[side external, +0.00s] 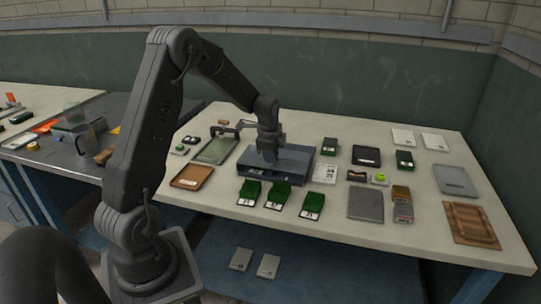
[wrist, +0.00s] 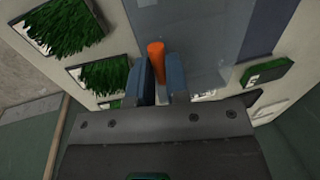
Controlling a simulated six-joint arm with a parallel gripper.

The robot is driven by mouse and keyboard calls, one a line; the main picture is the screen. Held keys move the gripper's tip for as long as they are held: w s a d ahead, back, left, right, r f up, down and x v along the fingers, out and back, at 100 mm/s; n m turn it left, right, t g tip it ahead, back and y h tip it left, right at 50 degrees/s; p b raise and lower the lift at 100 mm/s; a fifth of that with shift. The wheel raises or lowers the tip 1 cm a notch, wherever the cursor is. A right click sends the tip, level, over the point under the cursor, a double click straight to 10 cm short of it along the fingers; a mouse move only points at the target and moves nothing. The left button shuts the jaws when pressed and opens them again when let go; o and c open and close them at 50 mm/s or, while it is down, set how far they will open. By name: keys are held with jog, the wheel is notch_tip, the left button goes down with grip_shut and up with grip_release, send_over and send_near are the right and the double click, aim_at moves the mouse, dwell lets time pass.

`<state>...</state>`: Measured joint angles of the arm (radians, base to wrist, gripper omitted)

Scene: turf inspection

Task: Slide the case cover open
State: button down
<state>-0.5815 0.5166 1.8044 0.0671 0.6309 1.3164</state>
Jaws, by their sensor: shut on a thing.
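The case (side external: 300,168) is a dark blue-grey box on the pale bench in the side external view. Its flat grey cover (wrist: 210,35) fills the upper middle of the wrist view. An upright orange handle (wrist: 155,52) stands at the cover. My gripper (wrist: 160,78) has its two blue-grey fingers on either side of the handle, shut on it. In the side external view my gripper (side external: 269,154) reaches down onto the top of the case, and the handle is hidden there. I cannot tell how far the cover is open.
Several green turf samples (side external: 278,195) lie in front of the case. A brown tray (side external: 191,177) and a green-screened tray (side external: 216,150) lie to its left. A white card (side external: 325,173) lies close to its right. Grey plates and a wooden tray (side external: 468,224) lie further right.

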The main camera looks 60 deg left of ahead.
jog(key=w+a, duration=0.9)
jog(key=shift+w+a, duration=0.1)
jog(key=shift+w, duration=0.05)
jog(key=shift+r, duration=0.1)
jog(key=c, duration=1.5)
grip_release()
jog(key=o, duration=0.4)
notch_tip(320, 180, up, 13)
jog(key=s+d, duration=0.2)
jog(key=shift+r, duration=0.2)
